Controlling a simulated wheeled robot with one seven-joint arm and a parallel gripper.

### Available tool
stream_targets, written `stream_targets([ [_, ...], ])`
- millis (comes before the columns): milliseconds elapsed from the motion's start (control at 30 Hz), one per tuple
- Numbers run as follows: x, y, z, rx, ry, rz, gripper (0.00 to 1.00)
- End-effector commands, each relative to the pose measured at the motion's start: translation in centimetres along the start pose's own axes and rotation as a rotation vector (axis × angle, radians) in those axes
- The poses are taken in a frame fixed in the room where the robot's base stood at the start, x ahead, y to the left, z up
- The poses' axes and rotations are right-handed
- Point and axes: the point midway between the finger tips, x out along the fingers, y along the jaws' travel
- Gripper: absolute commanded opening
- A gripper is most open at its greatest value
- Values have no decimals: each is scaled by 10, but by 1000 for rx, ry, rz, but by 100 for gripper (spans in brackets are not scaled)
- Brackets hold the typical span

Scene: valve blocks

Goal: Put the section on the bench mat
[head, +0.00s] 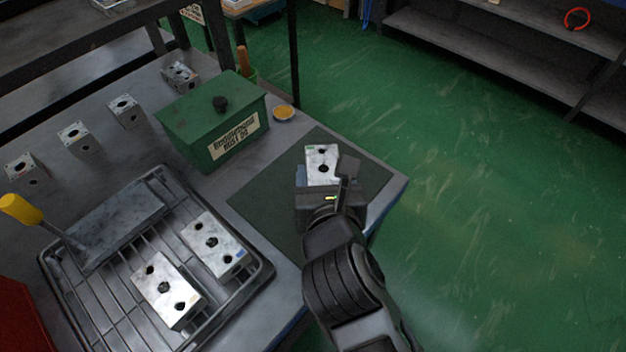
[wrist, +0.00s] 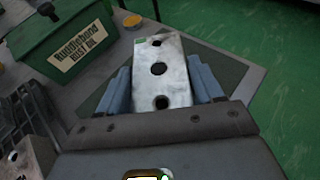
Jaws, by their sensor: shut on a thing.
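A pale metal valve section (head: 322,163) with dark round holes is between the fingers of my gripper (head: 325,180). In the wrist view the section (wrist: 160,78) fills the space between the two blue fingers of my gripper (wrist: 160,95), and a small green mark shows on its edge. The dark bench mat (head: 268,196) lies at the bench's right corner, and the section is over it. The mat also shows in the wrist view (wrist: 222,70). I cannot tell whether the section touches the mat; its underside is hidden.
A green box (head: 212,122) stands behind the mat, with a small orange dish (head: 283,112) beside it. A wire rack (head: 262,275) at left holds two more sections (head: 168,290) and a yellow-handled tool (head: 20,209). Several blocks (head: 75,136) line the back left.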

Motion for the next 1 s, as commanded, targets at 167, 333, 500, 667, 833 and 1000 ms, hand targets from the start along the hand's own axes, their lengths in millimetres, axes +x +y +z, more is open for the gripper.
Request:
stream_targets([
  [167, 29, 13, -5, 1, -3, 1, 16],
  [333, 38, 17, -6, 0, -4, 1, 16],
  [500, 43, 17, -22, 0, 0, 2, 16],
  [667, 51, 17, -42, -1, 0, 2, 16],
  [833, 52, 17, -44, 1, -2, 2, 16],
  [1000, 53, 17, -45, 1, -2, 2, 16],
])
